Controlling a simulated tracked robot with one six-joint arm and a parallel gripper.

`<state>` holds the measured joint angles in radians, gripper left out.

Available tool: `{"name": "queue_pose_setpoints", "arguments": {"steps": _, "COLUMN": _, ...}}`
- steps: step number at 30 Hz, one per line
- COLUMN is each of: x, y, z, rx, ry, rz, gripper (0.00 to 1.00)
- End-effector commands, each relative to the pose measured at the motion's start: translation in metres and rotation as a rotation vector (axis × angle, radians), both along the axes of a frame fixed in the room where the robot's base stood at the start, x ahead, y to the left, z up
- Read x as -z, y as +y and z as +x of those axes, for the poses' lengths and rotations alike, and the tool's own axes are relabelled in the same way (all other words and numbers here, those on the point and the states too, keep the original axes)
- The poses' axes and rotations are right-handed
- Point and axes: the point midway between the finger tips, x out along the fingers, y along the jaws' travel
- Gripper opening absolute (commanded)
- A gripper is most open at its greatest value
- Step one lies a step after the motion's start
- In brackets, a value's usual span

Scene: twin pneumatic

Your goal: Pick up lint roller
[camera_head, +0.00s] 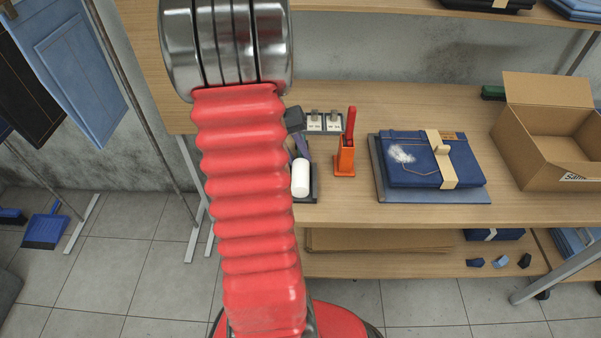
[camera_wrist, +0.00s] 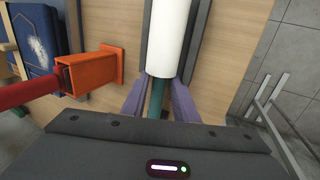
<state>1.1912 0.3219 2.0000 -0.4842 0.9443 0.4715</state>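The lint roller has a white cylinder (camera_head: 300,178) and a teal handle. In the wrist view, its white cylinder (camera_wrist: 168,38) is at the top centre and the handle (camera_wrist: 157,100) runs down toward my gripper body. It lies in a dark holder (camera_head: 312,190) at the front edge of the wooden table. My gripper (camera_wrist: 158,82) has its two purple fingers on either side of the handle, with narrow gaps showing, so it looks open around the handle. In the head view, my gripper (camera_head: 302,147) is partly hidden by my red arm.
An orange holder (camera_head: 344,160) with a red-handled tool stands just right of the roller. Folded blue garments (camera_head: 400,178) and an open cardboard box (camera_head: 545,160) lie farther right. Small labelled blocks (camera_head: 322,121) sit behind. A clothes rack stands left.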

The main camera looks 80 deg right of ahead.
Motion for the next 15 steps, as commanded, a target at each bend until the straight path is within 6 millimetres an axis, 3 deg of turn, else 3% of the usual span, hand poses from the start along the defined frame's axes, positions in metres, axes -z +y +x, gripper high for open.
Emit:
{"name": "queue_pose_setpoints", "arguments": {"steps": 8, "x": -0.0003, "y": -0.0001, "z": 0.0001, "rx": 0.0, "ry": 0.0, "rz": 0.0, "gripper": 0.26}}
{"name": "queue_pose_setpoints", "arguments": {"steps": 15, "x": -0.0003, "y": 0.0, "z": 0.0003, "rx": 0.0, "ry": 0.0, "rz": 0.0, "gripper": 0.09}}
